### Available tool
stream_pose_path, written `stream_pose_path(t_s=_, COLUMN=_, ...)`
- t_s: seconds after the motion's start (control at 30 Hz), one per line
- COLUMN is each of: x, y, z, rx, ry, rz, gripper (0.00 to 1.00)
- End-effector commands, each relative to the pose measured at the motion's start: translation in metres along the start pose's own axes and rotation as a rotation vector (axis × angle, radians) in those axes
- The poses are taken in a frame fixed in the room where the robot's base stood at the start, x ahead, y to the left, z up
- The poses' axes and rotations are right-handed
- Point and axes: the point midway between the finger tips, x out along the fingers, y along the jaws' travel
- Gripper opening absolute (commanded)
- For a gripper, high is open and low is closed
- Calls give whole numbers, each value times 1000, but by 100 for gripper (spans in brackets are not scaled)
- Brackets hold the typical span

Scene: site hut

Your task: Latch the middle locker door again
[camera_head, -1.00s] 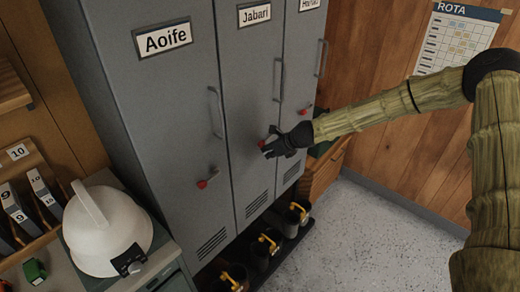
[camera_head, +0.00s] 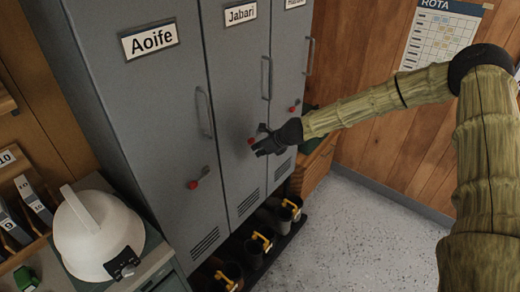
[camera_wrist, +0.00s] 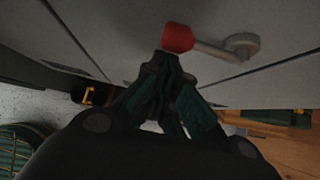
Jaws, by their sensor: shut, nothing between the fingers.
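The middle locker door (camera_head: 236,95), labelled Jabari, looks about flush with its neighbours; I cannot tell whether a small gap remains. Its latch has a red knob (camera_head: 251,140), seen in the wrist view as a red knob (camera_wrist: 178,37) on a grey lever (camera_wrist: 212,51), with a round pivot to the right there. My gripper (camera_head: 258,152) is at this latch, in front of the door. In the wrist view the fingertips of my gripper (camera_wrist: 165,58) are shut and empty, just below the knob. I cannot tell whether they touch it.
The Aoife door (camera_head: 150,90) is at left, with its own red latch knob (camera_head: 193,184); a third locker is at right. Boots (camera_head: 255,248) with yellow parts stand below. A white helmet (camera_head: 95,235) sits on the counter. The floor (camera_head: 350,235) at right is clear.

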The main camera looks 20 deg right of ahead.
Motion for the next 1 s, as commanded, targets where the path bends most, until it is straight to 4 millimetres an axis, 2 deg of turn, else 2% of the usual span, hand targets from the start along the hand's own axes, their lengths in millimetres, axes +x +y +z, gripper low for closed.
stream_pose_path(t_s=0.33, x=24, y=4, z=-31, rx=-7, ry=0, rz=8, gripper=0)
stream_pose_path(t_s=0.5, x=2, y=1, z=-27, rx=-4, ry=-2, rz=4, gripper=0)
stream_pose_path(t_s=1.0, x=-45, y=-1, z=-27, rx=-5, ry=-1, rz=5, gripper=0)
